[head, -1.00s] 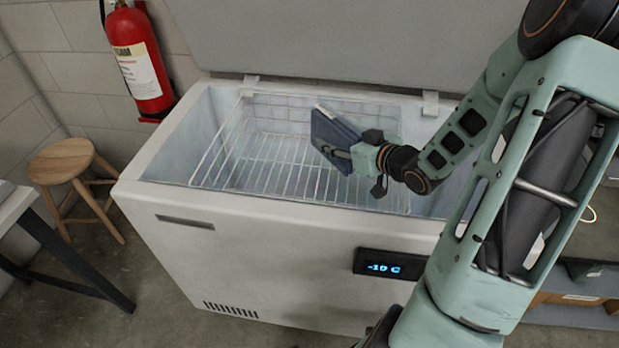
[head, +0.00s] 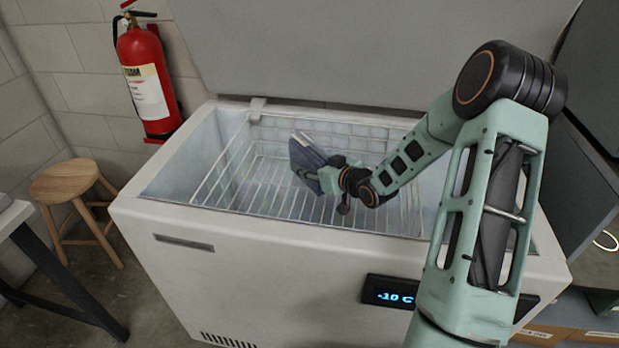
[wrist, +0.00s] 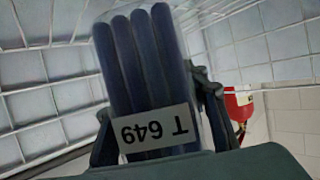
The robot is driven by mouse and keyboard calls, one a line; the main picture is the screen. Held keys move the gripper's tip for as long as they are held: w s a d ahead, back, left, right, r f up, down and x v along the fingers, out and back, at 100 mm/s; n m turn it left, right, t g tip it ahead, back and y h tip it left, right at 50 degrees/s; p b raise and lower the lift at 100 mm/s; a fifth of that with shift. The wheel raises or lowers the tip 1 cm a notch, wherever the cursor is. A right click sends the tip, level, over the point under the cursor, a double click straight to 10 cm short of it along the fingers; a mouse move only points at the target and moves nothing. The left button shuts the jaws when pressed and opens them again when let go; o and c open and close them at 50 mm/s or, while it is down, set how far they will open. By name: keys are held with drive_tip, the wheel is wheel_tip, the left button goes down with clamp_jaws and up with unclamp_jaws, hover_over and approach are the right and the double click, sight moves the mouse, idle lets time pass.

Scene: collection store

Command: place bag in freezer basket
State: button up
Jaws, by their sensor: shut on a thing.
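The bag (head: 306,160) is a dark blue, flat pack with a pale edge, held tilted over the freezer basket. In the wrist view the bag (wrist: 140,75) shows as clear film around several dark blue rolls, with a white label reading "T 649" upside down. My gripper (head: 338,178) is shut on the bag, one finger on each side. The wire freezer basket (head: 225,168) sits inside the open chest freezer; its floor appears empty. The bag is in front of part of the basket, and I cannot tell its exact height above the floor.
The freezer's lid (head: 350,50) stands open at the back. The freezer's front wall (head: 270,260) carries a display reading -10 C. A red fire extinguisher (head: 150,85) hangs on the wall at left. A wooden stool (head: 68,182) and a table edge (head: 12,215) are left.

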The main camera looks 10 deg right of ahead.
drive_tip(key=shift+w+a+f+b, duration=0.15)
drive_tip(key=shift+f+b, duration=0.1)
drive_tip(key=shift+f, duration=0.65)
drive_tip(key=shift+w+d+f+b, duration=0.1)
drive_tip(key=shift+w+f+b, duration=0.1)
drive_tip(key=shift+f, duration=0.65)
drive_tip(key=shift+s+f, duration=0.1)
drive_tip(key=shift+f, duration=0.05)
drive_tip(key=o, duration=1.5)
drive_tip(key=p+v, duration=0.2)
drive_tip(key=v, duration=1)
drive_tip(key=shift+p, duration=0.35)
